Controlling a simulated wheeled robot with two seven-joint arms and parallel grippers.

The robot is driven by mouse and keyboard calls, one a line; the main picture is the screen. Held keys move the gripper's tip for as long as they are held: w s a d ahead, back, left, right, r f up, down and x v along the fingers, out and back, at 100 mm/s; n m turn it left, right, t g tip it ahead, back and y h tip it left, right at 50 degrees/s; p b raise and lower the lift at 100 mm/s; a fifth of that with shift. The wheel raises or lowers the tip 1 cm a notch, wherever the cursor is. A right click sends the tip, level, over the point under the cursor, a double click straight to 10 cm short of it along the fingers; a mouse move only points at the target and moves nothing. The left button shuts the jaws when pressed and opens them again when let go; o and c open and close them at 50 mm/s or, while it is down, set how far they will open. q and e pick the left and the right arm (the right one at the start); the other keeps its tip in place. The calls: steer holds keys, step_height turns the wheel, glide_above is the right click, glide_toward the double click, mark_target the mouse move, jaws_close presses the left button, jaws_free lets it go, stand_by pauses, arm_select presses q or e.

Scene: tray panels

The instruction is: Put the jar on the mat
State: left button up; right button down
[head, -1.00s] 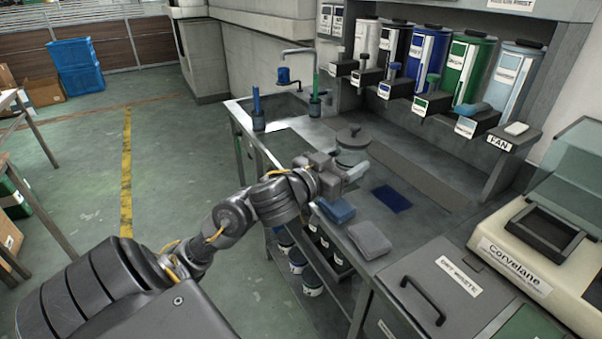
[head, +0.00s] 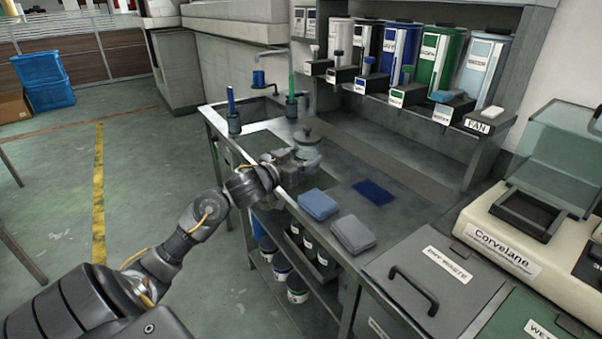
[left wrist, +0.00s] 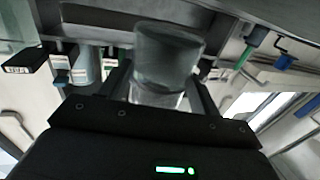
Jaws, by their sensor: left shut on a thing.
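The jar (head: 306,152) is clear glass with a grey knobbed lid, near the bench's front edge, left of the mat in the head view. My left gripper (head: 292,164) is shut on it from the front left. In the left wrist view the jar (left wrist: 167,62) stands between the two fingers and looks blurred. Whether its base touches the bench is hard to tell. The mat (head: 374,192) is a flat dark blue rectangle on the bench, bare and apart from the jar. My right gripper is not in view.
A folded blue cloth (head: 318,204) and a grey cloth (head: 353,234) lie in front of the mat. A sink with brush holders (head: 234,122) is at the left. Dispensers (head: 437,60) line the back. A dry waste lid (head: 430,275) is at the right.

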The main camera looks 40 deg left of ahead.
arm_select(q)
steer(key=shift+w+a+f, duration=0.15)
steer(key=shift+a+f, duration=0.1)
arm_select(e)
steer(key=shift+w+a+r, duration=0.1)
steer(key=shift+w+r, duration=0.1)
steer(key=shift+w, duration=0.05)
